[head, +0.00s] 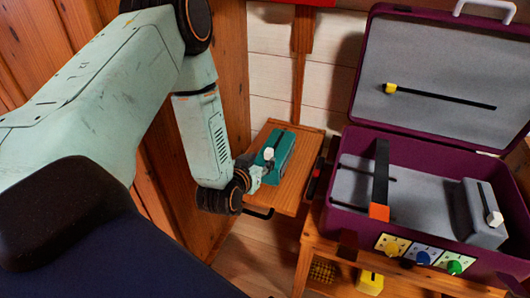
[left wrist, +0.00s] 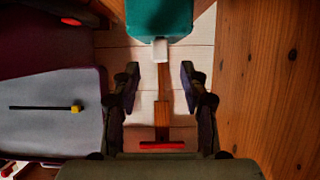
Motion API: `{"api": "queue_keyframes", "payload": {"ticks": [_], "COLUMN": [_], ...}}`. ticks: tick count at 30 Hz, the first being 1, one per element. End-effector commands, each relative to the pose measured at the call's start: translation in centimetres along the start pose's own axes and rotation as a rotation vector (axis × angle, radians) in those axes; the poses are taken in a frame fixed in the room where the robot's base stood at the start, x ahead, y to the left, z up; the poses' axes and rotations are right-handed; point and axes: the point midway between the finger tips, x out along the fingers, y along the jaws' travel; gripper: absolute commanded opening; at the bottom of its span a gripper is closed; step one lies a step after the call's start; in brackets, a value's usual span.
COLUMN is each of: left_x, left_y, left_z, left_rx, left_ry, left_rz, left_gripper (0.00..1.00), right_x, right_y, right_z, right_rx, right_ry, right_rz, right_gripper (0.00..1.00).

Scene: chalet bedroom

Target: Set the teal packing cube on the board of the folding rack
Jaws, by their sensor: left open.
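The teal packing cube (head: 285,147) lies on the wooden board (head: 298,186) of the folding rack in the head view. Its white tab faces my left gripper (head: 262,172), which is at the board's left edge beside the cube. In the left wrist view, the teal cube (left wrist: 160,15) is at the top edge, with its white tab just beyond the fingertips. The fingers of my left gripper (left wrist: 160,78) are spread, with nothing between them. My right gripper is not in view.
An open purple case (head: 345,205) with grey lining stands right of the board, on a wooden bench. It holds a grey cube (head: 483,222) and an orange-ended black strap (head: 380,175). Wooden panels rise close on the left. Bare floor shows below the board.

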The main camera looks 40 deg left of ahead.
Motion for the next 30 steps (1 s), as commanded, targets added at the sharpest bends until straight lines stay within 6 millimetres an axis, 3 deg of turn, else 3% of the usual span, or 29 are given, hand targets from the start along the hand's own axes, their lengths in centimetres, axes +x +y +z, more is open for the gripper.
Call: {"api": "queue_keyframes", "payload": {"ticks": [3,7,16,18,20,23,27,30], "left_x": [-2.6,-4.5,-6.1,-6.3,-6.8,-9.1,-15.4,-20.4], "left_y": [0.0,0.0,0.0,0.5,1.3,3.4,5.4,5.5], "left_z": [-0.1,-0.1,0.1,0.9,2.5,7.5,15.7,19.8], "left_rx": [-0.001,-0.001,0.001,0.004,0.011,0.032,0.081,0.118], "left_ry": [-0.004,-0.003,-0.003,-0.033,-0.098,-0.301,-0.669,-0.895], "left_rz": [0.0,0.0,0.001,0.012,0.036,0.091,0.147,0.151], "left_gripper": [0.44,0.44,0.44,0.44,0.44,0.44,0.44,0.44], "right_x": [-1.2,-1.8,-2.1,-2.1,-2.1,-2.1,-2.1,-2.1], "right_y": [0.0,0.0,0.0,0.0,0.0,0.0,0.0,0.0], "right_z": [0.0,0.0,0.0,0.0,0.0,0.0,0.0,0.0], "right_rx": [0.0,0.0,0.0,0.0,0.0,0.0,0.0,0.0], "right_ry": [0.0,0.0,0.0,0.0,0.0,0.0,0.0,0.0], "right_rz": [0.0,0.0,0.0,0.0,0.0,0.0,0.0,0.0], "right_gripper": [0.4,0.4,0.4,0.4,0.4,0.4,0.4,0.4]}}
